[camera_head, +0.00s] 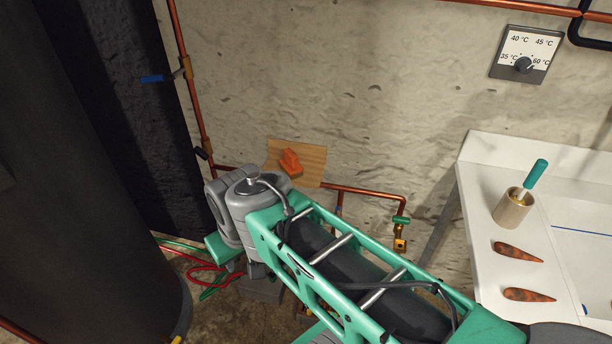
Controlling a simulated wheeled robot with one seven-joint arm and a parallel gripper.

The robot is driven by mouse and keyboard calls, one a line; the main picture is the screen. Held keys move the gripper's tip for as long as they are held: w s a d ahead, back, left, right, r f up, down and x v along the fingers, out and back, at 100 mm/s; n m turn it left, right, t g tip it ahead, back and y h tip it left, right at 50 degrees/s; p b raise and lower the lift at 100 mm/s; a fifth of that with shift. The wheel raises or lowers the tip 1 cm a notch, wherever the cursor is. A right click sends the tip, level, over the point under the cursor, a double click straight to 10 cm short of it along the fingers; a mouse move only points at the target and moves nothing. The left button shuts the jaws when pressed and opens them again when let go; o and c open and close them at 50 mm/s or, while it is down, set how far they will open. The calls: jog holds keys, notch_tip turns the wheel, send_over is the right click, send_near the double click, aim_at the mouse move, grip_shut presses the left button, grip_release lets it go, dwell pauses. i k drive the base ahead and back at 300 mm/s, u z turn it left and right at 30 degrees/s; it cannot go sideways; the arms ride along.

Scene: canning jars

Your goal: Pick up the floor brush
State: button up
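I cannot make out a floor brush for certain anywhere in the head view. My green and grey arm reaches from the bottom right toward the left middle, and its far end bends downward there. My gripper's fingers do not show. Part of the floor (235,318) is visible at the lower left, and my arm hides much of the rest. A teal-handled tool (535,174) stands tilted in a tan cylindrical cup (513,209) on the white table; its lower end is hidden in the cup.
The white table (485,151) at right also bears two brown-orange tapered pieces (518,251) (529,295). A large dark tank (75,200) stands at left. Copper pipes (365,191), a wooden board (311,166) with an orange part (290,161) and red and green hoses (197,264) lie beyond my arm.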

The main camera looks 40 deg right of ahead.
aim_at(289, 163)
jog(key=i, duration=0.45)
jog(key=u, duration=0.95)
